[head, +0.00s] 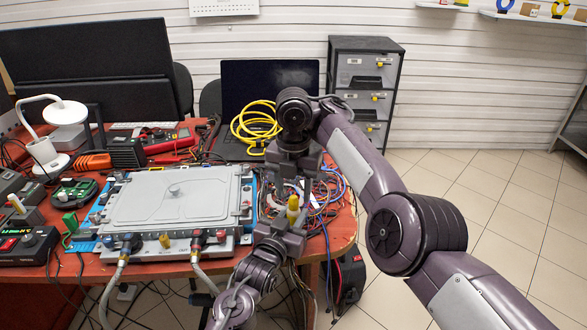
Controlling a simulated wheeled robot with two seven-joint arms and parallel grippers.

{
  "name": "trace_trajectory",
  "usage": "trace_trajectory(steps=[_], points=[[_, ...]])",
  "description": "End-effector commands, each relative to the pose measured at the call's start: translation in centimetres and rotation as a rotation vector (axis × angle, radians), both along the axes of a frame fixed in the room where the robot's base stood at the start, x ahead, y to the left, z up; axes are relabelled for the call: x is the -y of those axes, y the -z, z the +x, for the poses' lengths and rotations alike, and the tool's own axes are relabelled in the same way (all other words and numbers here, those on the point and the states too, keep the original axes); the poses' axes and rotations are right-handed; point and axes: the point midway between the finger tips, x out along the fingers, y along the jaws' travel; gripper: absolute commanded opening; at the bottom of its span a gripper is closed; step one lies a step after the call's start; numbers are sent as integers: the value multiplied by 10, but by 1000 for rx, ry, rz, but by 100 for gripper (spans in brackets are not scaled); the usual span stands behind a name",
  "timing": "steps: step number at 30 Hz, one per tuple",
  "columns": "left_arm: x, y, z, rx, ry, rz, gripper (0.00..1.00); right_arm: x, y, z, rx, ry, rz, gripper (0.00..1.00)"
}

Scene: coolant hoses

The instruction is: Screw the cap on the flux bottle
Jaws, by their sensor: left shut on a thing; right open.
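A small yellow piece (293,208), which looks like part of the flux bottle, stands upright between my two grippers near the table's right side. My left gripper (288,224) comes up from below and is shut on it, hiding its lower part. My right gripper (292,188) points down from above, with its open fingers close around or just over the top of the yellow piece. I cannot tell whether they touch it. I cannot make out the cap separately from the bottle.
A grey cold-plate unit (175,197) with hoses fills the middle of the red table (343,232). Coiled yellow cable (252,124) and a laptop (268,78) are behind my grippers. Loose coloured wires (330,185) lie to their right. A drawer cabinet (364,85) stands behind.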

Motion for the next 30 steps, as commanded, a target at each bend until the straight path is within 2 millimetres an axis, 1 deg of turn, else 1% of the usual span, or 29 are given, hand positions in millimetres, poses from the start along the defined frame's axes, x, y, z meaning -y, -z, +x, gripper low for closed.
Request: trace_trajectory(steps=[1,6,12,18,25,30], points=[[0,0,0,-1,0,0,0,-1,9,0,0,0,0,47],[0,1,0,-1,0,0,0,-1,20,2,4,-2,-2,47],[0,1,0,-1,0,0,0,-1,29,-1,1,-3,2,47],[0,1,0,-1,0,0,0,0,27,0,1,-301,0,47],[0,1,0,-1,0,0,0,0,3,2,3,-306,-3,47],[0,1,0,-1,0,0,0,0,-24,0,3,-304,2,47]])
